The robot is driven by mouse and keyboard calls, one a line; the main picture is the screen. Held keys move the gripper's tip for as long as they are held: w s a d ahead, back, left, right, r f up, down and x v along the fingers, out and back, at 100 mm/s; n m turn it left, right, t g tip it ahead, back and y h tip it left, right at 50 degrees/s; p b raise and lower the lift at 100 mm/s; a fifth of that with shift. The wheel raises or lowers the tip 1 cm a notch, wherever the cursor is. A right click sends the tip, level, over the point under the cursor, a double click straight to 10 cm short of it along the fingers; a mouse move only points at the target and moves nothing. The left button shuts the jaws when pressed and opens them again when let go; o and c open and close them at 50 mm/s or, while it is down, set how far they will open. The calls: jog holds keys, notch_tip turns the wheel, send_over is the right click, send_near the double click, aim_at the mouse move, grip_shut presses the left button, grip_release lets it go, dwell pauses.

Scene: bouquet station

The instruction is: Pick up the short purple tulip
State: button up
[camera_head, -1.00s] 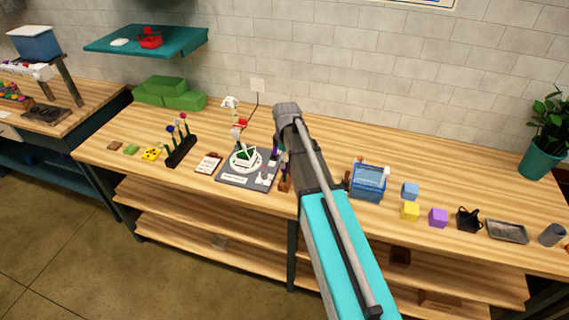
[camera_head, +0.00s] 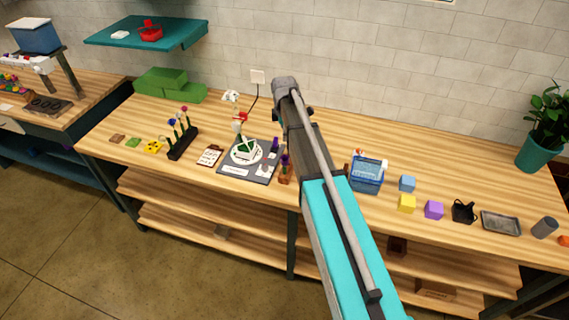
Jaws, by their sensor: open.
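Two small purple shapes stand just left of my arm, at the right side of a grey mat (camera_head: 232,178). One purple shape (camera_head: 275,144) is at the mat's back right. The other purple shape (camera_head: 285,159) is above a small brown holder (camera_head: 285,176). They may be tulips, but I cannot tell which is the short one. A black rack (camera_head: 182,145) to the left holds several upright flowers with blue and red heads. My arm reaches in from the lower right over the bench. My gripper is hidden behind the arm.
A white ring with green pieces (camera_head: 245,150) lies on the mat. To the right stand a blue bin (camera_head: 366,178), coloured cubes, a black holder (camera_head: 464,211), a grey tray (camera_head: 500,223) and a grey cylinder (camera_head: 545,227). The bench behind is mostly clear.

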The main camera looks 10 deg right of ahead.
aim_at(285, 156)
jog(key=shift+f+b, duration=4)
jog(key=shift+f, duration=0.15)
jog(key=shift+f, duration=0.15)
jog(key=shift+d+f+b, duration=0.1)
jog(key=shift+f+b, duration=2.35)
jog(key=shift+b, duration=0.15)
jog(key=shift+s, duration=0.1)
jog(key=c, duration=0.9)
